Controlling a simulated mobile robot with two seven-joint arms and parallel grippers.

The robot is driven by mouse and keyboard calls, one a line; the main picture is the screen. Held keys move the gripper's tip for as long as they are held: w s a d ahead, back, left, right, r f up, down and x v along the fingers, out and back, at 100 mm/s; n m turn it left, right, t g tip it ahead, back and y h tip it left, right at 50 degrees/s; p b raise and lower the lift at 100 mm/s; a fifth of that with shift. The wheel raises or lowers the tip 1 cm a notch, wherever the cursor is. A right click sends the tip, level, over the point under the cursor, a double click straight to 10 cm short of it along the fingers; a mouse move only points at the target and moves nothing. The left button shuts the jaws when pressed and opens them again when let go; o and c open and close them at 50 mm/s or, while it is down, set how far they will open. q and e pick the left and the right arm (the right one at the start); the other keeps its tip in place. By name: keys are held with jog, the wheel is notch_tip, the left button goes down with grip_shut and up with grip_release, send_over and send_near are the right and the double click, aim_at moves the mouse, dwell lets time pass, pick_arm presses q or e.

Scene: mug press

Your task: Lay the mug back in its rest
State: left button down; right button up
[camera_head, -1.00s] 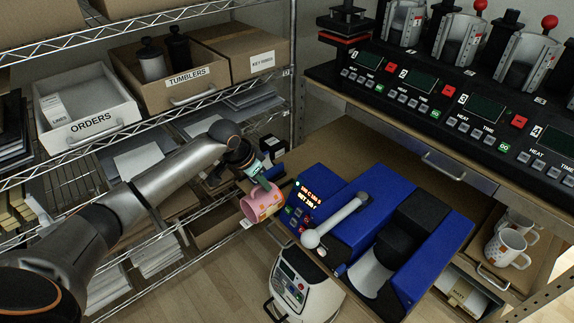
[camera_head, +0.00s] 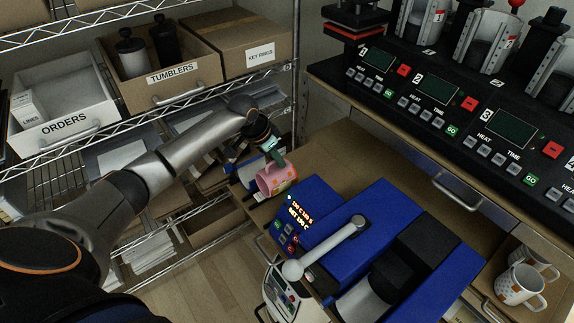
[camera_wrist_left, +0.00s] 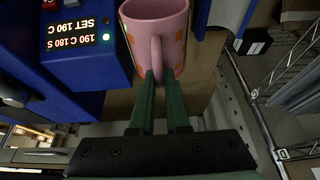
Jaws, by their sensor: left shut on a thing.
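In the left wrist view the green fingers (camera_wrist_left: 162,95) are on either side of the handle of the mug (camera_wrist_left: 172,30). A small blue piece (camera_head: 250,168), perhaps the rest, shows just left of and behind the mug; the mug hides part of it. I cannot tell whether they touch. My right gripper is out of view.
The blue press (camera_head: 375,235) with a lit display and a grey lever (camera_head: 325,247) stands right of the mug. A wire shelf (camera_head: 120,133) with boxes is at left. A row of black presses is at upper right. White patterned mugs (camera_head: 520,286) sit at lower right.

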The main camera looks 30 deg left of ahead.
aim_at(276, 168)
pick_arm(q)
jog(key=b+x, duration=0.1)
jog(key=x, duration=0.2)
jog(key=b+x, duration=0.1)
jog(key=shift+s+a+f+b, duration=0.2)
jog(key=shift+a+f+b, duration=0.15)
jog(key=shift+f, duration=0.1)
jog(key=shift+s+f, duration=0.2)
jog(key=shift+f, duration=0.05)
jog(key=shift+f+b, duration=0.55)
jog(key=shift+b, duration=0.1)
jog(key=shift+w+f, duration=0.1)
jog(key=shift+f, duration=0.35)
jog(key=shift+f+b, duration=1.5)
jog(key=shift+b, duration=0.8)
grip_release()
